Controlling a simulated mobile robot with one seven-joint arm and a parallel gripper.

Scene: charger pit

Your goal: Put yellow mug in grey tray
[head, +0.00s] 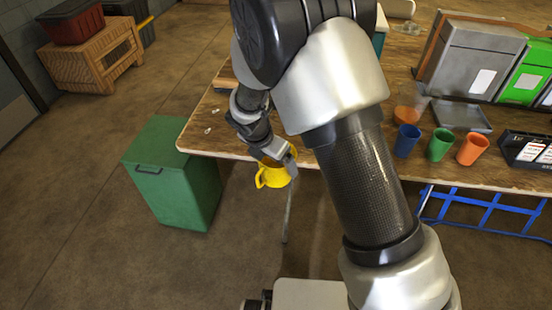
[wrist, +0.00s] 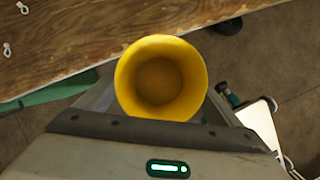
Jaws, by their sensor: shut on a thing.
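The yellow mug (head: 272,177) hangs in my gripper (head: 284,160), in front of the table's near edge. In the wrist view I look down into the mug (wrist: 161,78); its inside looks empty. My gripper (wrist: 160,112) is shut on the mug, with a finger at each side. The handle points left in the head view. The grey tray (head: 462,117) lies on the table to the right, in front of the grey bin, with nothing visible in it. My arm stands between the mug and the tray in the head view.
Blue (head: 407,140), green (head: 440,144) and orange (head: 472,149) cups stand on the wooden table (head: 210,128) near the tray. A black box (head: 525,150) is at right. A green bin (head: 172,175) stands on the floor left.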

